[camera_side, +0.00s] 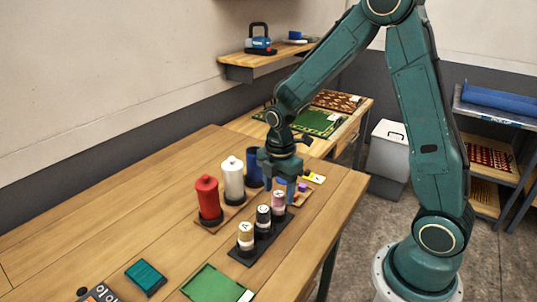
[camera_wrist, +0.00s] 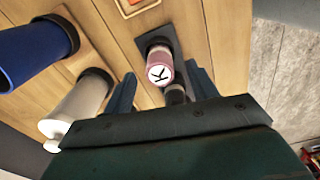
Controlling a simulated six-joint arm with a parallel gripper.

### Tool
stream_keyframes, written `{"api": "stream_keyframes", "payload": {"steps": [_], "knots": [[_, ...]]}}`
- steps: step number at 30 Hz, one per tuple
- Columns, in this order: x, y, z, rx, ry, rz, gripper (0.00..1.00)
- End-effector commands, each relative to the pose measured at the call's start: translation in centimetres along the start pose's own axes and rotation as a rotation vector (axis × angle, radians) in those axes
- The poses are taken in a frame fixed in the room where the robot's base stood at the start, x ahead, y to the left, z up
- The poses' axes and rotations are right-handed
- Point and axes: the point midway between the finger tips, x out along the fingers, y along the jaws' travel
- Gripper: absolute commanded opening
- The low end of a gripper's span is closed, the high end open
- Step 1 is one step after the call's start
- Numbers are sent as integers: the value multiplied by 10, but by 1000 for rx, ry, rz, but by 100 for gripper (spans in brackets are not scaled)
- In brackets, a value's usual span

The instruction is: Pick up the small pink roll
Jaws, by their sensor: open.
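The small pink roll (camera_side: 278,201) stands upright at the far end of a dark rack (camera_side: 288,216), with a dark roll (camera_side: 263,217) and a cream-and-gold roll (camera_side: 245,235) in the same row. In the wrist view the pink roll (camera_wrist: 160,64) shows its white top marked with a K. My gripper (camera_side: 281,188) is open and points down close above the pink roll. In the wrist view my fingers (camera_wrist: 164,88) are apart, one on each side of the row, and the pink roll shows between and just beyond their tips. Nothing is held.
Large red (camera_side: 208,200), white (camera_side: 233,180) and blue (camera_side: 253,167) spools stand on a board left of the rack. A teal block (camera_side: 146,277) and a green mat (camera_side: 214,284) lie toward the near end. The table's middle left is clear.

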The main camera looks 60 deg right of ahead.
Motion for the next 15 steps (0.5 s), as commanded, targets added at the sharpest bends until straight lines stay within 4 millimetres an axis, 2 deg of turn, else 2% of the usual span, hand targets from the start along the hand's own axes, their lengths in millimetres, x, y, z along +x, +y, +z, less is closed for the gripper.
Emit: {"api": "stream_keyframes", "payload": {"steps": [7,15], "knots": [[25,0,0,0,0,-1,58],[30,0,0,0,0,1,58]]}}
